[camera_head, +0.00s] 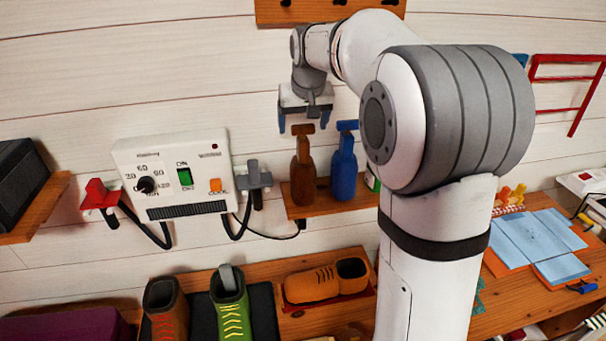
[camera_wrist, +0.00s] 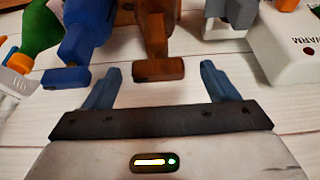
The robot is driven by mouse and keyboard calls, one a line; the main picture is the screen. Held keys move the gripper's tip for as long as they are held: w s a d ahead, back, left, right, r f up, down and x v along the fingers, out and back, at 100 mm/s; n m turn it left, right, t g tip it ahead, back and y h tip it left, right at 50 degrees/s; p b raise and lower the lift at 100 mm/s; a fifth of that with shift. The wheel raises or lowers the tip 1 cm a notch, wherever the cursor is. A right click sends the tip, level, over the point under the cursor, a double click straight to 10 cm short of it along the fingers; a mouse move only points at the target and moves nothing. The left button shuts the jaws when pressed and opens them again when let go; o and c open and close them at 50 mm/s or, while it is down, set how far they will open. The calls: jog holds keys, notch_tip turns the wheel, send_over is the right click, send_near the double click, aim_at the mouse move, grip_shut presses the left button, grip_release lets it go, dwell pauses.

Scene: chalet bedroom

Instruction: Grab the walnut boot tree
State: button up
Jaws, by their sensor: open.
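A brown item with a narrow neck and a block-shaped top, seemingly the walnut boot tree (camera_head: 303,178), stands upright on a small wooden shelf. My gripper (camera_head: 304,119) is directly above it, pointing down, open and empty. In the wrist view, the brown block top (camera_wrist: 158,69) lies between the fingertips of my gripper (camera_wrist: 160,72), with a gap on each side. I cannot tell how deep it is between them. A similarly shaped blue item (camera_head: 344,170) stands close on the right; in the wrist view it is on the left (camera_wrist: 84,30).
The small shelf (camera_head: 322,208) hangs on the white plank wall. A white control box (camera_head: 176,178) with hoses is to the left. Below, a bench holds a brown boot (camera_head: 165,308), a green boot (camera_head: 231,312) and an orange shoe (camera_head: 322,283). A green bottle (camera_wrist: 36,30) shows beyond the blue item.

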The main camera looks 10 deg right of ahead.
aim_at(303, 125)
jog(key=x, duration=0.2)
jog(key=p+x, duration=0.1)
jog(key=x, duration=0.1)
jog(key=shift+w+d+f, duration=0.1)
jog(key=shift+w+f, duration=0.05)
jog(key=shift+w, duration=0.25)
jog(key=c, duration=1.6)
jog(key=shift+r, duration=0.2)
